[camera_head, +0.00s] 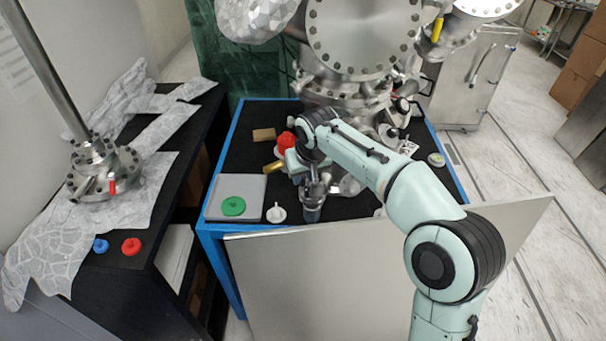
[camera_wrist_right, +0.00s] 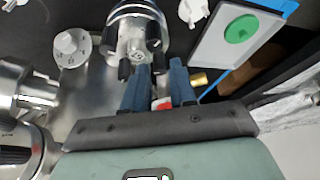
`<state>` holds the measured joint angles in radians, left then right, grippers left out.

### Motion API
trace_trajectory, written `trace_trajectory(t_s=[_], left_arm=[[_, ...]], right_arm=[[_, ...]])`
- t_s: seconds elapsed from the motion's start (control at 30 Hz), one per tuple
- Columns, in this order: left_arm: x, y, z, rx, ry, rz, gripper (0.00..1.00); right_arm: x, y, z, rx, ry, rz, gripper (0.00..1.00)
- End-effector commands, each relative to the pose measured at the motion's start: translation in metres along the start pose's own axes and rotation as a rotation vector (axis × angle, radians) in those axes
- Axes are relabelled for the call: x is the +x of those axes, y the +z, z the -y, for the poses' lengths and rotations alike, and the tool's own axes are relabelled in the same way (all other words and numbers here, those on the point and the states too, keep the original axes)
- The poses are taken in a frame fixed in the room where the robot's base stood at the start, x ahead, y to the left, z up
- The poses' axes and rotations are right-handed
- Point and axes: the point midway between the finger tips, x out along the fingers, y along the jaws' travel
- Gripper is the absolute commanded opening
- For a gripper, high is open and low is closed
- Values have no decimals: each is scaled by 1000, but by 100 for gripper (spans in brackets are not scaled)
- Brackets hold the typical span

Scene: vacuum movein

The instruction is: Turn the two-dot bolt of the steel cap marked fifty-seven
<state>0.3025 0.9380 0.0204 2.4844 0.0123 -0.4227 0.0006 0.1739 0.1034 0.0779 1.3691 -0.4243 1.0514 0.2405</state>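A steel cap (camera_wrist_right: 137,38) with black bolts around its rim stands upright at the top of the right wrist view. In the head view it seems to be the small steel piece (camera_head: 313,192) at the table's front. No held object shows between the fingers. My left gripper is not in view.
A red part (camera_head: 286,141) and the large steel chamber (camera_head: 360,40) stand behind. A pale panel (camera_head: 330,270) leans along the table's front.

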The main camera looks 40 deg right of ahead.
Motion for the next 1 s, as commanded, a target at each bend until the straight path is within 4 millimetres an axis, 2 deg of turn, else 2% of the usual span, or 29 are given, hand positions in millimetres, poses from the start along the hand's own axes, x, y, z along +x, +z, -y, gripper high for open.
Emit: trace_trajectory(t_s=[0.4, 0.53, 0.7, 1.0], left_arm=[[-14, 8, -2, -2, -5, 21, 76], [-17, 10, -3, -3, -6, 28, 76], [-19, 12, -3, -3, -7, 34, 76], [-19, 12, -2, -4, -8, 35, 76]], right_arm=[[-89, -2, 0, 0, -2, -7, 26], [-111, -1, 0, 0, -1, -6, 26], [-126, 0, 0, 0, 0, -3, 26], [-129, 0, 0, 0, -1, -2, 26]])
